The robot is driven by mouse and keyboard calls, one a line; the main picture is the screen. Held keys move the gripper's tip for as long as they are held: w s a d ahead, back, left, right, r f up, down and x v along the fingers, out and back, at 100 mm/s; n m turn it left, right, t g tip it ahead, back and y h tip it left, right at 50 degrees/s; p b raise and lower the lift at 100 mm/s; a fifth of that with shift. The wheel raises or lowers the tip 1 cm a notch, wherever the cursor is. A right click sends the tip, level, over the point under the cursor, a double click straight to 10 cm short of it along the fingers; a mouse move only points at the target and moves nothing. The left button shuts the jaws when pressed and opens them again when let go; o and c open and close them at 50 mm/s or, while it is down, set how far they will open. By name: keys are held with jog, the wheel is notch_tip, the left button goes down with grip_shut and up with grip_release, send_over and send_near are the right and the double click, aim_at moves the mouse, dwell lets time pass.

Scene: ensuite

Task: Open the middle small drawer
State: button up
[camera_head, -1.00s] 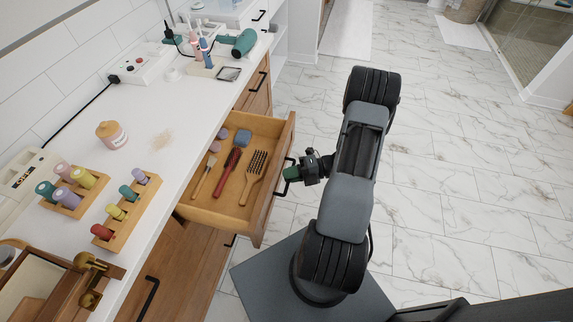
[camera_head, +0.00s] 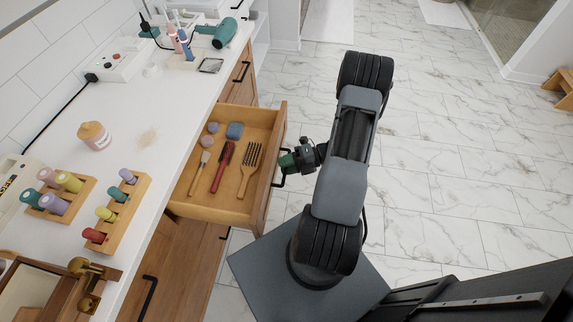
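The middle small drawer (camera_head: 210,207) is a wooden drawer pulled well out from the cabinet under the white counter. Its inside is in plain view. It has a dark bar handle (camera_head: 277,183) on its front panel. My gripper (camera_head: 288,161), with green fingertips, is at the upper part of this handle and appears shut on it. The fingertips are small in the picture and partly cover the bar.
The drawer holds brushes (camera_head: 223,167), a blue item (camera_head: 235,130) and small purple items. The counter (camera_head: 130,170) carries bottle racks, a jar (camera_head: 95,135) and a hair dryer (camera_head: 219,32). Clear marble floor (camera_head: 450,190) lies to the right.

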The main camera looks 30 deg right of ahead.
jog(key=v, duration=1.3)
jog(key=shift+s+d, duration=0.2)
jog(key=shift+d, duration=0.2)
